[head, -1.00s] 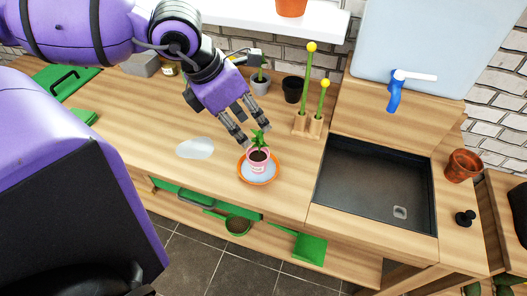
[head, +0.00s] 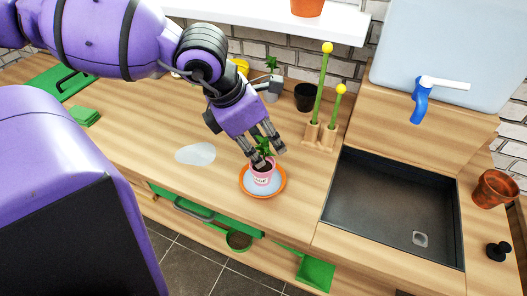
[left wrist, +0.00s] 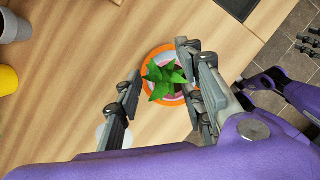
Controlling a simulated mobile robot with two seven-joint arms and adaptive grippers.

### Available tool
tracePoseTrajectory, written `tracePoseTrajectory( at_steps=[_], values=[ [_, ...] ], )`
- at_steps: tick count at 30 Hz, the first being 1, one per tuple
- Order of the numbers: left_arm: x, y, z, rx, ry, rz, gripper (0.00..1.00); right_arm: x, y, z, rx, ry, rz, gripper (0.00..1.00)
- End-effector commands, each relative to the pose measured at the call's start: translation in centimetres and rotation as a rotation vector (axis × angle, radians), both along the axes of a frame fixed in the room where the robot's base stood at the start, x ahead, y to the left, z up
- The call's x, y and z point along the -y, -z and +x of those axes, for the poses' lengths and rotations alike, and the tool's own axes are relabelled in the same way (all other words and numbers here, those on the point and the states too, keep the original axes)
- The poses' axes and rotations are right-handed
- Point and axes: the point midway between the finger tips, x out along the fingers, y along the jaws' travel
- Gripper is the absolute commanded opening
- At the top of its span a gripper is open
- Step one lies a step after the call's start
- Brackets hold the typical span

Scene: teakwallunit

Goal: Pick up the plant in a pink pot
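The plant (head: 264,146) has green leaves and stands upright in a small pink pot (head: 262,177) on an orange saucer (head: 279,188) with a pale inner surface. In the left wrist view the plant (left wrist: 164,82) shows from above, between the fingers of my left gripper. My left gripper (head: 268,158) is open, with its fingers spread on either side of the leaves just above the pot. I cannot tell whether a finger touches the plant. The pot is mostly hidden under the leaves in the left wrist view.
A black sink (head: 391,210) lies to the right, with a wooden stand (head: 320,133) holding yellow-tipped green sticks behind the saucer. A black pot (head: 305,97) stands at the back. A pale flat patch (head: 195,154) is left of the saucer. Counter between is clear.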

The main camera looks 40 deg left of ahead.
Motion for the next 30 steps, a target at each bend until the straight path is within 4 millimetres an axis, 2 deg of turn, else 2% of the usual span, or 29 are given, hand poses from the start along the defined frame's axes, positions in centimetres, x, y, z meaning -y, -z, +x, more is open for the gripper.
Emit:
tracePoseTrajectory(
  at_steps=[1, 7, 22, 26, 30],
  values=[
    [0.0, 0.0, 0.0, -0.001, 0.0, 0.0, 0.25, 0.0, 0.0, -0.1, -0.002, 0.001, 0.001, 0.4],
    [0.0, 0.0, 0.0, -0.002, -0.001, -0.001, 0.0, 0.0, 0.2, -0.5, -0.009, 0.002, 0.0, 0.4],
    [0.0, -0.3, 0.0, -0.001, -0.001, 0.0, 0.0, 0.1, 0.1, -0.6, -0.01, 0.002, 0.0, 0.4],
    [0.0, -1.4, 0.0, 0.002, -0.001, 0.0, 0.0, 0.1, -0.5, -0.2, -0.002, 0.004, 0.0, 0.4],
    [0.0, -3.8, 0.1, 0.008, -0.001, -0.001, 0.0, 0.1, -1.7, 0.5, 0.017, 0.006, 0.002, 0.4]
  ],
)
